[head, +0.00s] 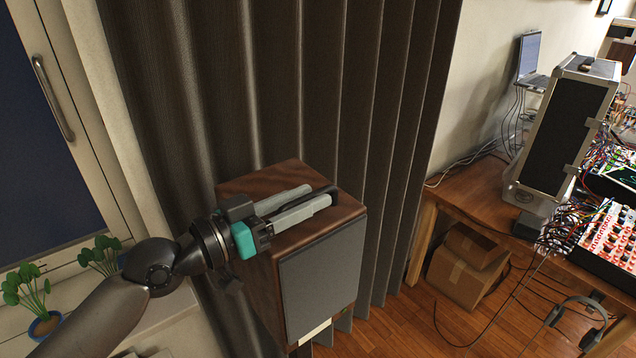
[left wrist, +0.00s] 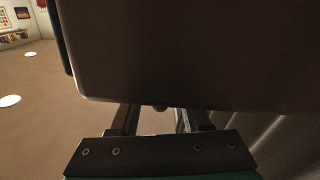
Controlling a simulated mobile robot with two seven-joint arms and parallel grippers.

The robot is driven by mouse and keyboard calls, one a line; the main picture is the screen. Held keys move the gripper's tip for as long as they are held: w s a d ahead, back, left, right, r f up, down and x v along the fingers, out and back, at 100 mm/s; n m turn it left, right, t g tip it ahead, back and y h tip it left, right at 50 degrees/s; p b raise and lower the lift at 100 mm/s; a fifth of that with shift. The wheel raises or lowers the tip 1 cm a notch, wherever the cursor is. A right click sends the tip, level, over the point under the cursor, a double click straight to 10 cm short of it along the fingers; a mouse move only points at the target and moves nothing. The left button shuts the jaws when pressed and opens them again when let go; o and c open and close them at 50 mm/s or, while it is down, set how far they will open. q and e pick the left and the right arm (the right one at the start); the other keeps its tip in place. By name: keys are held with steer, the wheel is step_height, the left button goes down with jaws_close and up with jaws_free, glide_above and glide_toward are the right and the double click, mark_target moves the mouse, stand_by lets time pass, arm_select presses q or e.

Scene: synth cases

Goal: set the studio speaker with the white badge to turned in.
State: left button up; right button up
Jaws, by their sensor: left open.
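The studio speaker (head: 320,285) is a dark wood box with a grey front grille, in front of the curtain in the head view. A pale whitish badge (head: 313,332) shows low on its front. In the left wrist view a large dark brown panel (left wrist: 190,50) fills the top and hides the fingertips. My right gripper is not in view.
A dark pleated curtain (head: 270,80) hangs behind the speaker. On the right a wooden desk (head: 470,196) carries a black case (head: 570,125), a laptop (head: 530,60) and wired modules. Potted plants (head: 45,325) stand at lower left.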

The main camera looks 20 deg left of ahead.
arm_select(q)
steer(key=shift+p+x, duration=0.35)
steer(key=shift+x, duration=1.05)
steer(key=shift+c, duration=0.4)
jaws_close()
